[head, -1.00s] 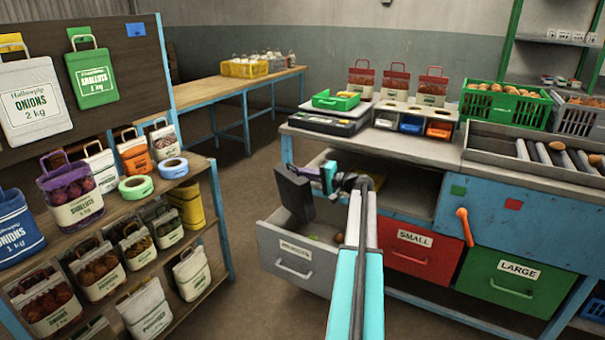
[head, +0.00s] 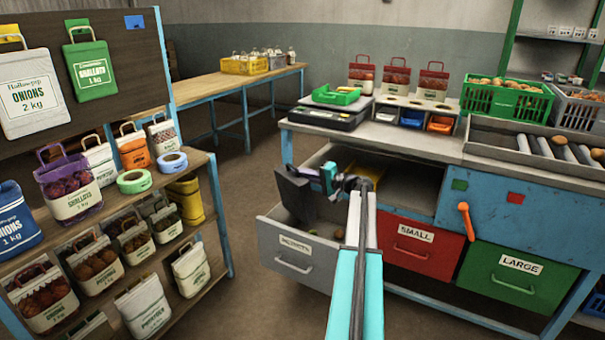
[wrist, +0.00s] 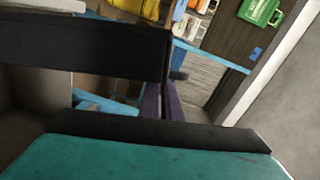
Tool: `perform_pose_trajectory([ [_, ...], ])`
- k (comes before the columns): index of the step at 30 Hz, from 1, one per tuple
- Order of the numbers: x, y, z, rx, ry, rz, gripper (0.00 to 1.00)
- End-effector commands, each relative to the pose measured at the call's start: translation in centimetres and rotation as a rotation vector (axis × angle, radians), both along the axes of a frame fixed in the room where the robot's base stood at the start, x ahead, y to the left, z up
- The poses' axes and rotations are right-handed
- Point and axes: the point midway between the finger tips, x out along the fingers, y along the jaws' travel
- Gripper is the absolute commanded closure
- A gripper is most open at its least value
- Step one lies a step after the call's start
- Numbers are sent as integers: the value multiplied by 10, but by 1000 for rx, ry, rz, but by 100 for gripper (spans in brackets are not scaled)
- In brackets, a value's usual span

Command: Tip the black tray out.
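The black tray (head: 296,196) hangs steeply tilted, nearly on edge, over the open grey drawer (head: 291,262) in the head view. My gripper (head: 308,174), with purple fingers, is at the tray's upper edge and appears shut on it. In the wrist view a dark wall that looks like the tray (wrist: 85,48) crosses the upper left, beside the purple fingers (wrist: 162,102). The finger contact is partly hidden. A few small brownish and green items (head: 312,233) lie in the drawer below. Whether anything is still in the tray cannot be seen.
The bench carries a scale with a green tray (head: 337,95) and several filled sacks. A red drawer marked SMALL (head: 412,250) and a green drawer marked LARGE (head: 518,275) are shut, right of the grey one. A shelf of sacks (head: 130,215) stands left, with open floor between.

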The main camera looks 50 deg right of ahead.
Motion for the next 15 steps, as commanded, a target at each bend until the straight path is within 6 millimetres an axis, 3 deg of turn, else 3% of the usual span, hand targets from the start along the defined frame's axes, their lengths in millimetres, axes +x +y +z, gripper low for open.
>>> perform_pose_trajectory([
  [9, 0, 0, 0, -9, 1, 0, 100],
  [15, 0, 1, 4, -122, 16, 0, 100],
])
